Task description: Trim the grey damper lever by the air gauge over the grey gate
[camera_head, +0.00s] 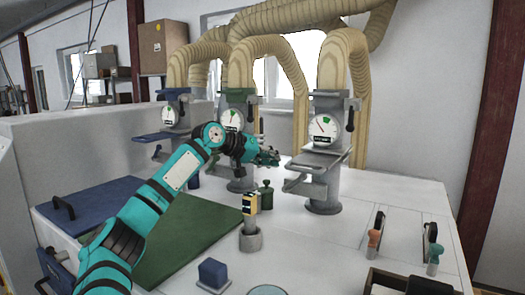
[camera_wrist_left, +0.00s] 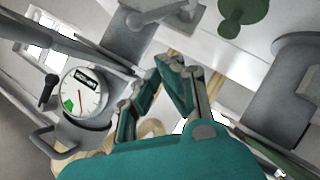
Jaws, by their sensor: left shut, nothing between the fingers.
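The grey gate (camera_head: 324,185) is the rightmost of three gates in the head view. Its round white air gauge (camera_head: 322,127) has a red needle and a green patch; the needle appears to lie off the green. The dark damper lever (camera_head: 350,121) is on the gauge's right side. In the left wrist view, which looks roughly upside down, a gauge (camera_wrist_left: 83,94) and lever (camera_wrist_left: 48,91), apparently the same ones, are at the left. My left gripper (camera_head: 268,158) is shut and empty, left of the grey gate and apart from the lever. My right gripper is not in view.
The green gate (camera_head: 236,116) stands close behind my left arm, and the blue gate (camera_head: 170,115) is further left. A green peg (camera_head: 266,188) and a yellow-topped block in a grey cup (camera_head: 250,240) stand below the gripper.

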